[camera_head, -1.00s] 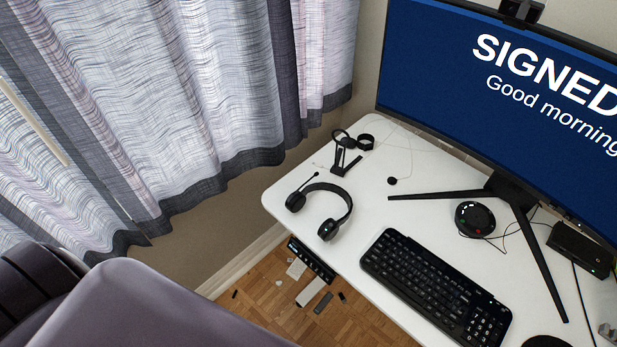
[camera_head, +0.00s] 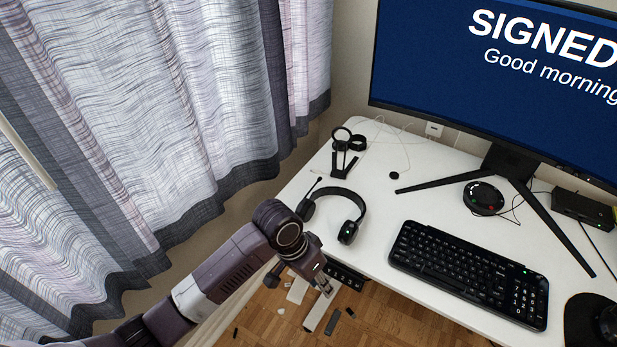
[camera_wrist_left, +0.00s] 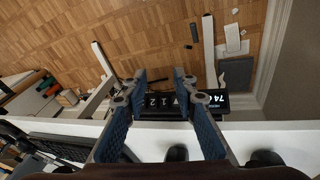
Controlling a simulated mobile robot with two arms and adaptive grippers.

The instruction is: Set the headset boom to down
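The black headset (camera_head: 360,201) lies on the white desk near its left front corner. Its thin boom (camera_head: 314,187) sticks out from the left ear cup and points up and away towards the back of the desk. My left gripper (camera_head: 325,286) is just off the desk's front edge, in front of the headset and apart from it. In the left wrist view, its two blue-padded fingers (camera_wrist_left: 163,82) are apart with nothing held between them. Dark rounded shapes at the bottom of that view look like the ear cups. My right gripper is not in view.
A height control panel (camera_head: 346,277) sits under the desk's front edge, close to my left gripper; it also shows in the left wrist view (camera_wrist_left: 165,104). A black stand (camera_head: 345,158) is behind the headset. The keyboard (camera_head: 468,272) lies to its right. Curtains hang at left.

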